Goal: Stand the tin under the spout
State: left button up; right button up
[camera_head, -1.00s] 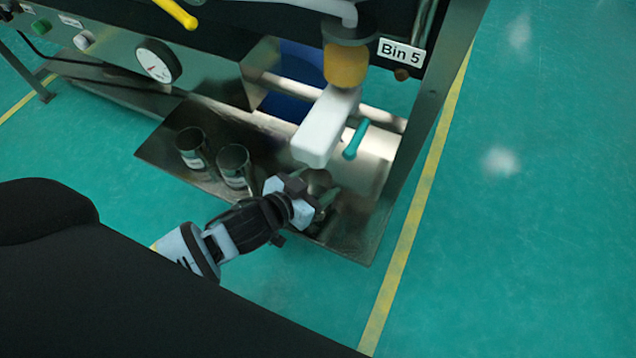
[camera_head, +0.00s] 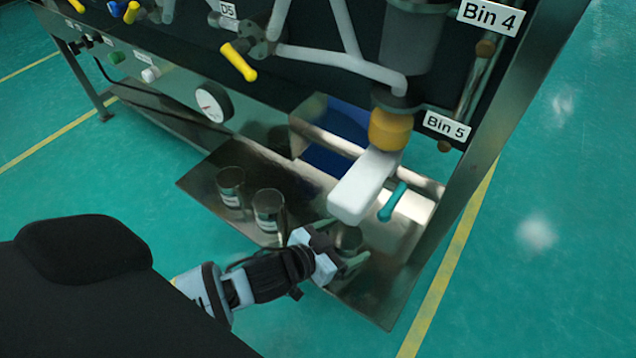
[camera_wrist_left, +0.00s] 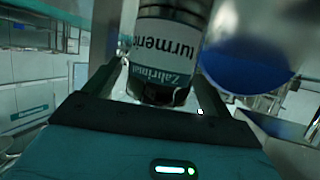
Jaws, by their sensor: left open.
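The white spout (camera_head: 362,186) with a teal handle (camera_head: 392,202) hangs below an orange collar at Bin 5. A metal tin (camera_head: 347,238) is just below the spout's lower end, partly hidden by my gripper. In the left wrist view the tin (camera_wrist_left: 168,60) has a white and green label reading "turmeric", upside down in the picture. My left gripper (camera_head: 347,247) is open, with one finger on each side of this tin. Whether the fingers touch it, I cannot tell. My right gripper is not in view.
Two similar tins, one at left (camera_head: 230,187) and one nearer (camera_head: 268,212), stand on the metal shelf (camera_head: 205,178) left of my gripper. A blue bin (camera_head: 335,150) is behind the spout. A frame leg (camera_head: 455,190) stands at right.

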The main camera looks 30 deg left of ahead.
pick_arm(q)
jog(key=p+v, duration=0.3)
jog(key=v, duration=0.7)
jog(key=shift+s+r, duration=0.2)
jog(key=shift+s, duration=0.1)
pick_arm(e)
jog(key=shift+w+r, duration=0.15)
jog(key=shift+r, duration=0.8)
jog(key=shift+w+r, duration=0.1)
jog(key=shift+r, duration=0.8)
pick_arm(q)
jog(key=shift+a, duration=0.1)
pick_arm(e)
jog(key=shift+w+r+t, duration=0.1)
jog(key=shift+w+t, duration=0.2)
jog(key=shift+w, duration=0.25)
